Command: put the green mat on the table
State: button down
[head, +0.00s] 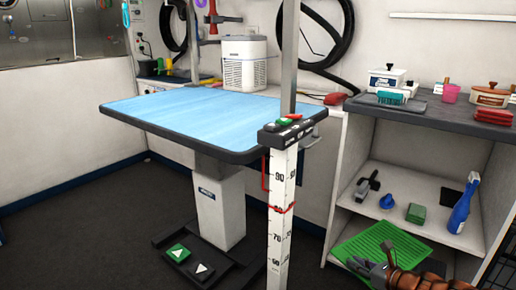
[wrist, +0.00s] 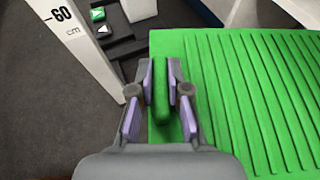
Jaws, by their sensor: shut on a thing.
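The green ribbed mat (head: 382,240) is at the lower right in the head view, in front of the lower part of the shelf unit. It also fills the right side of the wrist view (wrist: 255,85). My gripper (wrist: 161,75) is shut on a raised green part at the mat's left side, with one purple-padded finger on each side. In the head view my gripper (head: 362,266) is at the mat's near edge. The table (head: 200,110) has a light blue top with a dark rim and stands left of the mat; its top is bare.
A white measuring post (head: 282,215) stands between the table and the mat, with a small control box (head: 288,131) at its top. The shelf unit (head: 430,180) holds a blue bottle (head: 463,207) and a green block (head: 416,213). A grey upright pole rises at the table's right side.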

jog(key=w+a+r+m+h, duration=0.1)
jog(key=w+r, duration=0.3)
jog(key=r, duration=0.5)
jog(key=w+a+r+m+t+h, duration=0.1)
jog(key=w+a+r, duration=0.2)
jog(key=r, duration=0.6)
jog(key=shift+w+a+r, duration=0.35)
jog(key=shift+w+a, duration=0.05)
jog(key=shift+a, duration=0.2)
jog(key=shift+w+d+r+m+h+p, duration=0.15)
jog(key=shift+d+r+p, duration=0.05)
jog(key=shift+r+p, duration=0.6)
jog(key=shift+w+d+r+m+h+p, duration=0.1)
jog(key=shift+d+r+m+h+p, duration=0.1)
jog(key=shift+r+p, duration=0.6)
